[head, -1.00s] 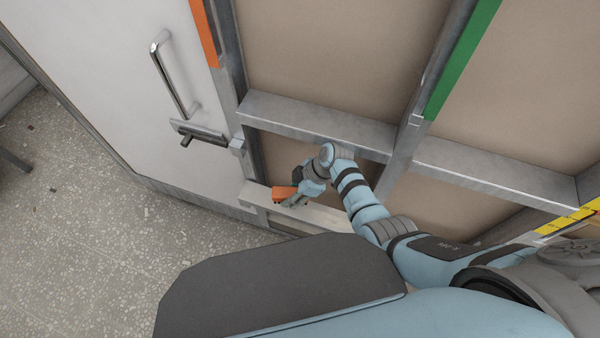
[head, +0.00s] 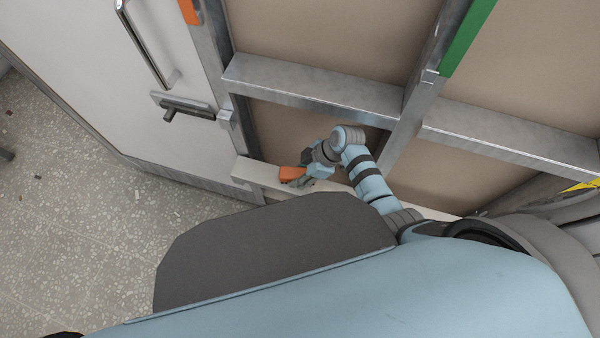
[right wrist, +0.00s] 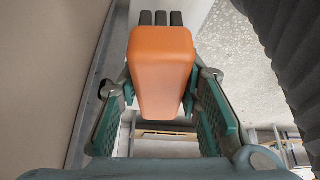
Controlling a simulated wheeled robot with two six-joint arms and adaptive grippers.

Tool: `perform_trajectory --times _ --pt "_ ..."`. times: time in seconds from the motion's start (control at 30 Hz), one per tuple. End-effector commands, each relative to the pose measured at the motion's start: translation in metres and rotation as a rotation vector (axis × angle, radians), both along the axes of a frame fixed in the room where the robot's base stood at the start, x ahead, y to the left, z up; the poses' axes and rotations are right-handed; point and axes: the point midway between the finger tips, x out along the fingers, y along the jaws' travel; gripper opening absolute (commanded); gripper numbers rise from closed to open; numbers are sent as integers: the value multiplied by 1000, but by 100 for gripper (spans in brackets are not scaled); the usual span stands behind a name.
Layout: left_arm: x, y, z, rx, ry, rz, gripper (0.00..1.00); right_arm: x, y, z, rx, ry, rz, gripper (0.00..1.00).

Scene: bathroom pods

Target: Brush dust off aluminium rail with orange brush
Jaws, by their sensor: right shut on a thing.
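The orange brush (head: 292,174) is held in my right gripper (head: 299,183) at the low pale rail (head: 248,173), near its left end. In the right wrist view the brush's orange body (right wrist: 160,65) sits between the two green-padded fingers of my right gripper (right wrist: 160,110). Its dark bristles (right wrist: 160,18) point away from the gripper, beside a pale strip. I cannot tell whether the bristles touch the rail, and I can make out no dust on it. My arm hides part of the rail. My left gripper is not in view.
A grey metal crossbar (head: 310,92) runs above the brush and meets a slanted upright (head: 425,95). A white door (head: 85,85) with a long handle (head: 143,45) and a latch (head: 185,106) stands to the left. Speckled floor (head: 75,215) is clear at lower left.

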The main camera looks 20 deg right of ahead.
Motion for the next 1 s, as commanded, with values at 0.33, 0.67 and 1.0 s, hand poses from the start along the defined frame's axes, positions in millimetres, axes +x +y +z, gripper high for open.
perform_trajectory --times 0.33,0.67,1.0 --pt "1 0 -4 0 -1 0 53 1 1 -3 1 0 2 0" --pt "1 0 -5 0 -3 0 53 1 1 -4 1 0 2 0" --pt "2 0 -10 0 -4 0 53 1 1 -11 1 0 2 0"
